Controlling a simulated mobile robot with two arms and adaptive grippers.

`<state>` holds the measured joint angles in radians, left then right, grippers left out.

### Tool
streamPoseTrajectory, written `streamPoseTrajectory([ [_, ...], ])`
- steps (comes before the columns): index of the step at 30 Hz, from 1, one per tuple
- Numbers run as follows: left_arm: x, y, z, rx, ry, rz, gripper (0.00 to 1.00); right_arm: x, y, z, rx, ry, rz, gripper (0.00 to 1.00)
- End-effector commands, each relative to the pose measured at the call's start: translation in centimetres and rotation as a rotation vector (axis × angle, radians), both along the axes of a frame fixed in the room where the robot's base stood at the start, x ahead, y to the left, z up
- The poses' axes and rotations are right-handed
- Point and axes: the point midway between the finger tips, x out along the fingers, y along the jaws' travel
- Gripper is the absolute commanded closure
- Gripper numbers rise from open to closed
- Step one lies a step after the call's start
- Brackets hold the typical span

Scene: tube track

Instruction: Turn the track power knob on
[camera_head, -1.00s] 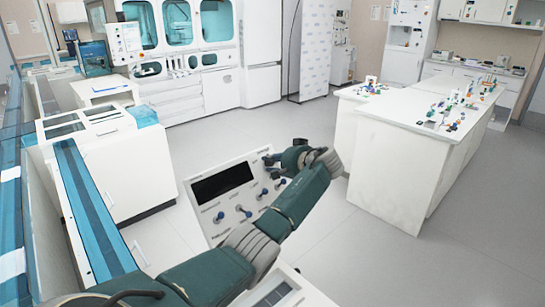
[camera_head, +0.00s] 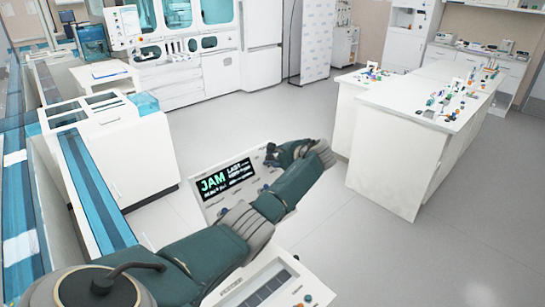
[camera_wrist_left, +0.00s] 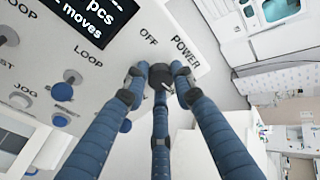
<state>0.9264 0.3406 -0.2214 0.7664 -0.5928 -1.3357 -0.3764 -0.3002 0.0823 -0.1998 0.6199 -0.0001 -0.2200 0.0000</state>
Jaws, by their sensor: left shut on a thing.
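The track power knob (camera_wrist_left: 161,75) is a dark round knob at the panel corner, by the labels "OFF" and "POWER", in the left wrist view. My left gripper (camera_wrist_left: 160,85) is shut on it, its blue fingers with dark tips closed around it. In the head view the left gripper (camera_head: 283,154) is at the panel's upper right corner; the knob is mostly hidden there. The control panel (camera_head: 212,210) is white and tilted. Its display (camera_head: 227,177) is lit and reads "JAM" in green with white text beside it. My right gripper is not in view.
A white bench (camera_head: 405,145) with small parts stands to the right. Blue-topped track (camera_head: 90,190) runs along the left. The floor between is clear.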

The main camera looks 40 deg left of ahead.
Motion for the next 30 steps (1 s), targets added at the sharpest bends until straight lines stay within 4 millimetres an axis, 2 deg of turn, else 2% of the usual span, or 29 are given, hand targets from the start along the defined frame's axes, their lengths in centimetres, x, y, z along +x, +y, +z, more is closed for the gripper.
streamPoseTrajectory([
  [1,0.47,0.07,0.92,0.011,-0.002,-0.016,1.00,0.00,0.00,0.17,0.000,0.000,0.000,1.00],
  [19,0.53,0.00,0.85,0.014,0.032,-0.037,1.00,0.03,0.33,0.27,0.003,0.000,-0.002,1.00],
  [20,0.53,0.00,0.85,0.014,0.032,-0.037,0.73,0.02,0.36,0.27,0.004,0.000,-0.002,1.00],
  [22,0.50,0.00,0.82,0.013,0.033,-0.036,0.59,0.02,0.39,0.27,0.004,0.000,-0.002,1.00],
  [30,0.26,-0.03,0.36,0.008,0.039,-0.032,0.57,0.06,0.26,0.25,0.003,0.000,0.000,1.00],
])
